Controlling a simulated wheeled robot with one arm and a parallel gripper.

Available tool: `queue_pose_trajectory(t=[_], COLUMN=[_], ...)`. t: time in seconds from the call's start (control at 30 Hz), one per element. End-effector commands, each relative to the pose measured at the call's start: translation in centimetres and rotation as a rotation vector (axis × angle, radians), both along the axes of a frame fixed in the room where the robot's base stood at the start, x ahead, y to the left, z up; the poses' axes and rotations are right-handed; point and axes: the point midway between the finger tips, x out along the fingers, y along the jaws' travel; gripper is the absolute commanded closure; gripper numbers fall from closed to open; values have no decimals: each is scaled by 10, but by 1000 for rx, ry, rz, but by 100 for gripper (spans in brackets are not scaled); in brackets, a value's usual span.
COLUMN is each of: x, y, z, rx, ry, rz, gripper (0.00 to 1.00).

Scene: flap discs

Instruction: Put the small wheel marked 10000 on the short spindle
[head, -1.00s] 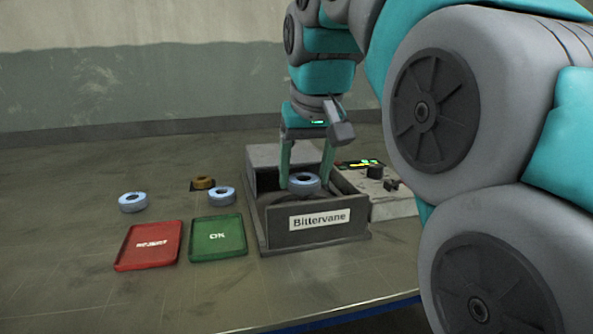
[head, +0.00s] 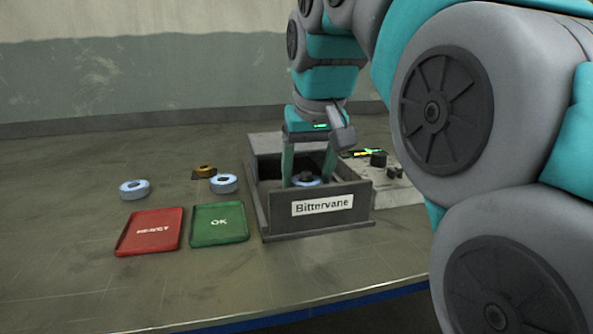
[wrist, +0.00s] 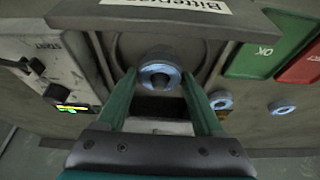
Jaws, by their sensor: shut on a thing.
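The wheel also shows between my fingertips in the wrist view (wrist: 160,84). A dark tip (head: 305,175) shows at the wheel's hole; it looks like a spindle top, but I cannot tell how far the wheel is down on it. The box's front wall hides the lower part. Two more light blue wheels lie on the table, one at the left (head: 134,188) and one nearer the box (head: 224,184). No number on any wheel is legible.
A red REJECT tray (head: 150,245) and a green OK tray (head: 219,237) lie left of the box. A brown wheel (head: 205,170) lies behind them. A control panel with dark knobs (head: 379,159) stands right of the box. The table's left side is mostly clear.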

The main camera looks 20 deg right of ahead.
Motion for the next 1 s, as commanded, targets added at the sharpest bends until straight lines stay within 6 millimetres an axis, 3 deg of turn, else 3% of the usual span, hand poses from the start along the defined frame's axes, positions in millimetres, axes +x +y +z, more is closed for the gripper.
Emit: queue_pose_trajectory(t=[0.47,0.5,0.73,1.0], x=[0,0,0,0], y=[0,0,0,0], z=[-6,-6,-6,-6], rx=[0,0,0,0], ry=[1,1,0,0], rz=[0,0,0,0], gripper=[100,27,1,0])
